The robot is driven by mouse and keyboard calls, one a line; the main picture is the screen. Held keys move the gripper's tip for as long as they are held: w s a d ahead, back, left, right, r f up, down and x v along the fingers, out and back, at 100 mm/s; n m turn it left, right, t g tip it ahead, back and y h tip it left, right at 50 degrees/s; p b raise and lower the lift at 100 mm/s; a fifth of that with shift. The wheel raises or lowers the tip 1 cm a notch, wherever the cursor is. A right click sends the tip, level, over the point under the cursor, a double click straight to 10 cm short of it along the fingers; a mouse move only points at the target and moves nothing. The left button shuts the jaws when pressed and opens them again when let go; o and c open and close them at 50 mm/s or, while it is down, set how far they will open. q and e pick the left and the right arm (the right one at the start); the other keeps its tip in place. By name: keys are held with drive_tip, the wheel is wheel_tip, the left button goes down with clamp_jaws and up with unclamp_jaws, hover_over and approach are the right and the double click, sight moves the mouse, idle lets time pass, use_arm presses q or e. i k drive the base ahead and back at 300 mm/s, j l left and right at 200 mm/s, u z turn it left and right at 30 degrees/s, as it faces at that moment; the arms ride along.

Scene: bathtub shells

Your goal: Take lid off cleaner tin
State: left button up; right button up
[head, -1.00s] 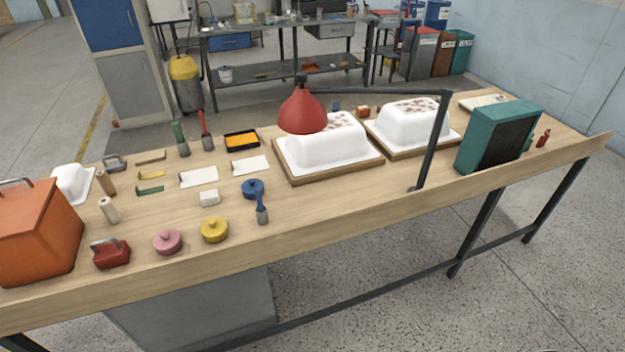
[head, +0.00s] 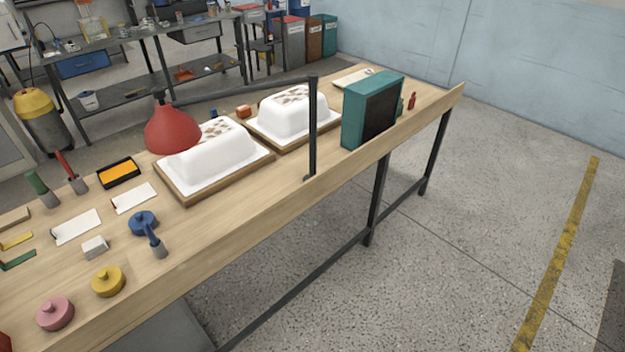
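Three small round tins with knobbed lids stand on the left part of the workbench: a pink tin (head: 55,315), a yellow tin (head: 108,283) and a blue tin (head: 139,222). All three appear to have their lids on. I cannot read any label, so I cannot tell which is the cleaner tin. A blue-handled tool (head: 154,240) stands right in front of the blue tin and partly covers it. Neither of my grippers is in view.
A red lamp (head: 172,130) on a dark arm hangs beside two white tub shells (head: 212,160) (head: 293,116) on wooden boards. A teal box (head: 370,110) stands farther right. A white block (head: 95,247) sits near the tins. Floor in front of the bench is clear.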

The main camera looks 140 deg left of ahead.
sight(135, 221)
drive_tip(key=z, duration=3.55)
